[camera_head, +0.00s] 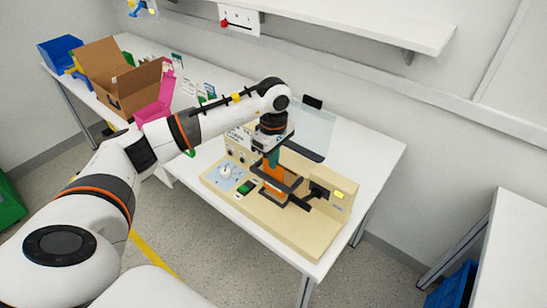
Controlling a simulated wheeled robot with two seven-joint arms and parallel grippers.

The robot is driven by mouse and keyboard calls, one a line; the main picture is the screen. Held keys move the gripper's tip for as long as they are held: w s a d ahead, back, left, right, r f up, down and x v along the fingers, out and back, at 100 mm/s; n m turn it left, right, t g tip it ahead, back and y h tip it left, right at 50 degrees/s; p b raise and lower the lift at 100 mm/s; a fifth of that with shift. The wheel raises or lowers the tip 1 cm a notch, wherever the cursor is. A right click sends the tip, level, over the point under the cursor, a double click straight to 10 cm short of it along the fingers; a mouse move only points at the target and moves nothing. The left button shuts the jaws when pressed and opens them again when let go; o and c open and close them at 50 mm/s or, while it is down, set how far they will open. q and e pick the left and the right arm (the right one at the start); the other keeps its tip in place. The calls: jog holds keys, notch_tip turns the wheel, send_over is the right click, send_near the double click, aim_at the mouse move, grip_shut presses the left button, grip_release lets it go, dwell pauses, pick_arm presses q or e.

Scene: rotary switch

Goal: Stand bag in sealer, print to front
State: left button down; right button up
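The sealer (305,228) is a beige machine on the white table, with a dial (226,171), a green switch (246,187) and a black frame (290,187). The bag (273,182), orange below with a teal upper part, stands upright at the black frame, and its lower end is partly hidden by the frame. My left gripper (272,151) points down from above with its fingers at the bag's teal top, and it appears shut on it. The print on the bag is too small to make out. My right gripper is not in view.
A cardboard box (118,85), a blue bin (60,52) and a pink holder (157,103) stand on the table at the far left. A clear panel (312,128) rises behind the sealer. A shelf (340,22) runs along the wall. The table's right end is clear.

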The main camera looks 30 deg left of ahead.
pick_arm(q)
jog(key=shift+f, duration=0.2)
jog(key=c, duration=1.6)
grip_release()
jog(key=shift+r, duration=0.1)
jog(key=shift+r+p, duration=2.25)
jog(key=shift+r, duration=1.7)
jog(key=shift+f, duration=0.1)
